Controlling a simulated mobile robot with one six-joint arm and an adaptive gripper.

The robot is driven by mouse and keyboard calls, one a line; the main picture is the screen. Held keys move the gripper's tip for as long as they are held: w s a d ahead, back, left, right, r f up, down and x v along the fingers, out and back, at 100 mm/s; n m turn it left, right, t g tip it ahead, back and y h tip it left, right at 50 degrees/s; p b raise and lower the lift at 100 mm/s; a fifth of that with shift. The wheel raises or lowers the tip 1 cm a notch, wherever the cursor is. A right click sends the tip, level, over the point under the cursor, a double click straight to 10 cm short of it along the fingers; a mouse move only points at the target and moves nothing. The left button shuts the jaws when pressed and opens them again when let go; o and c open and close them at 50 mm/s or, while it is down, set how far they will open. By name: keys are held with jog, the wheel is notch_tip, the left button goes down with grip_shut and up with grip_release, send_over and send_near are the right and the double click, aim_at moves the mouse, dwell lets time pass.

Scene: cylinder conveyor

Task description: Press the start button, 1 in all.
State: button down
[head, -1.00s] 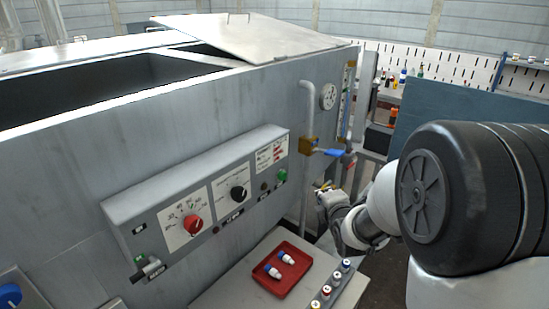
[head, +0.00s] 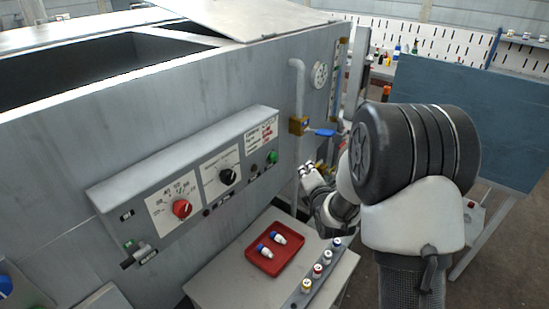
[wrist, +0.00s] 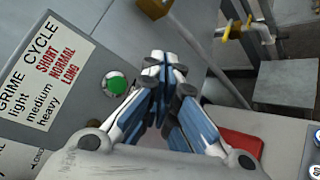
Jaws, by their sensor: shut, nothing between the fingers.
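The green button (head: 272,157) sits at the right end of the grey control panel (head: 190,155), beside the cycle label. It also shows in the wrist view (wrist: 117,84), round and unobstructed, just left of my fingers. My gripper (head: 304,170) is to the right of the button, in front of the machine wall, with a gap between them in the head view. In the wrist view my gripper (wrist: 163,65) has its fingers together and holds nothing. Its tips do not cover the button.
A red knob (head: 181,208) and a black knob (head: 228,176) are on the panel. Below are a red tray (head: 290,262) with small bottles and a row of capped vials. A pipe with a blue-handled valve (head: 322,132) stands behind my gripper.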

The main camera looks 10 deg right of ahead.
aim_at(273, 157)
jog(key=w+a, duration=0.5)
jog(key=shift+w+a, duration=0.2)
jog(key=shift+a, duration=0.1)
dwell(1.4)
jog(key=shift+w+a, duration=0.25)
jog(key=shift+w, duration=0.05)
jog(key=shift+w+a+b, duration=0.35)
jog(key=shift+a+b, duration=0.05)
dwell(0.8)
jog(key=shift+d, duration=0.1)
jog(key=shift+s+d+b, duration=0.45)
jog(key=shift+s+d, duration=0.1)
jog(key=shift+s, duration=0.15)
